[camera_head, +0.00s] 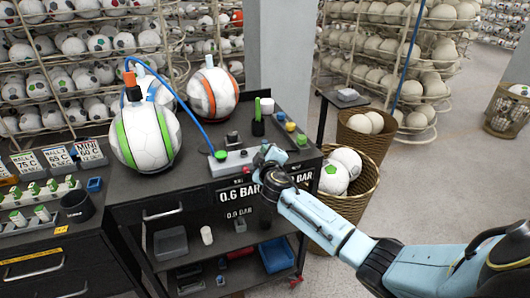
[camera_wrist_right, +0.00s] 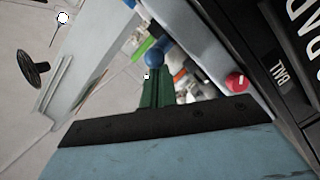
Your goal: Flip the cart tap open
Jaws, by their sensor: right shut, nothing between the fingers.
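The black cart (camera_head: 185,185) has a grey block (camera_head: 233,165) on its top. The blue hose (camera_head: 190,112) runs to a green fitting (camera_head: 221,155) at the block's left end. My right gripper (camera_head: 264,154) is shut and empty at the block's right end, hiding part of it; I cannot tell if it touches. In the right wrist view, a blue ball-shaped knob (camera_wrist_right: 153,58) shows just beyond the dark green fingers (camera_wrist_right: 156,88). A red round part with a white bar (camera_wrist_right: 237,80) is beside them. The tap's lever position cannot be told. My left gripper is out of view.
A white and green ball (camera_head: 145,135) and an orange-striped ball (camera_head: 213,93) stand on the cart's left and back. Small coloured knobs (camera_head: 291,127) sit at its back right. Wicker baskets (camera_head: 345,200) with balls stand close to its right side.

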